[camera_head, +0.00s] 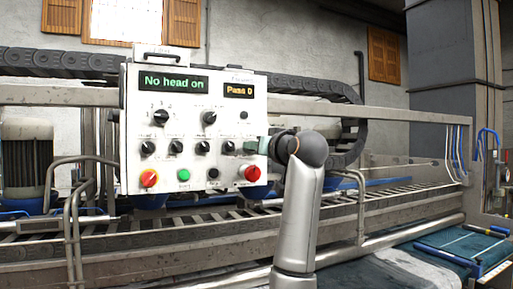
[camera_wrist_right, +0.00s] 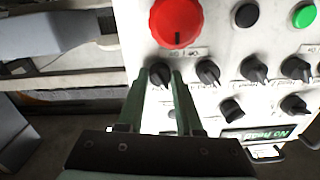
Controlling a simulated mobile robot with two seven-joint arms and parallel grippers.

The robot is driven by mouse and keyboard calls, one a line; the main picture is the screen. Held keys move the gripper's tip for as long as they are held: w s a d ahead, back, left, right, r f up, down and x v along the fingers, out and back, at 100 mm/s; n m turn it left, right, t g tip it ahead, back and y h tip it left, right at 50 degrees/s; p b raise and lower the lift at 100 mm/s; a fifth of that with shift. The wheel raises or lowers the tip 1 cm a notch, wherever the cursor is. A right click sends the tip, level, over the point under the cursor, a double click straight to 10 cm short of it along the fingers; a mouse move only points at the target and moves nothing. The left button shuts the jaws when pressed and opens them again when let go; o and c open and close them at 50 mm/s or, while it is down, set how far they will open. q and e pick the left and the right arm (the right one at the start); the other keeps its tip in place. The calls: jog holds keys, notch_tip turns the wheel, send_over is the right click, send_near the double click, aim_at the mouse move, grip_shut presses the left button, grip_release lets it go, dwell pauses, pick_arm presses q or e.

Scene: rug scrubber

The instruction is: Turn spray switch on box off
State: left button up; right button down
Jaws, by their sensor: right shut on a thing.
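The white control box (camera_head: 190,100) stands in the middle of the head view, with a green "No head on" display and several black rotary knobs. My right gripper (camera_head: 256,146) reaches it from the right, at the right end of the lower knob row, above the red button (camera_head: 252,173). In the right wrist view, where the box appears upside down, my right gripper (camera_wrist_right: 162,78) has its two green fingers on either side of a black knob (camera_wrist_right: 159,74) and is shut on it. The labels are too small to read, so I cannot tell which knob is the spray switch. My left gripper is out of view.
In the wrist view, neighbouring knobs (camera_wrist_right: 207,71) lie close beside the fingers. A conveyor frame (camera_head: 400,197) runs behind the box.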

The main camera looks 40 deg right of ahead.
jog(key=shift+f+n, duration=0.1)
jog(key=shift+n, duration=0.7)
jog(key=c, duration=0.6)
grip_release()
jog(key=b+v, duration=0.3)
jog(key=v, duration=0.9)
jog(key=shift+s, duration=0.3)
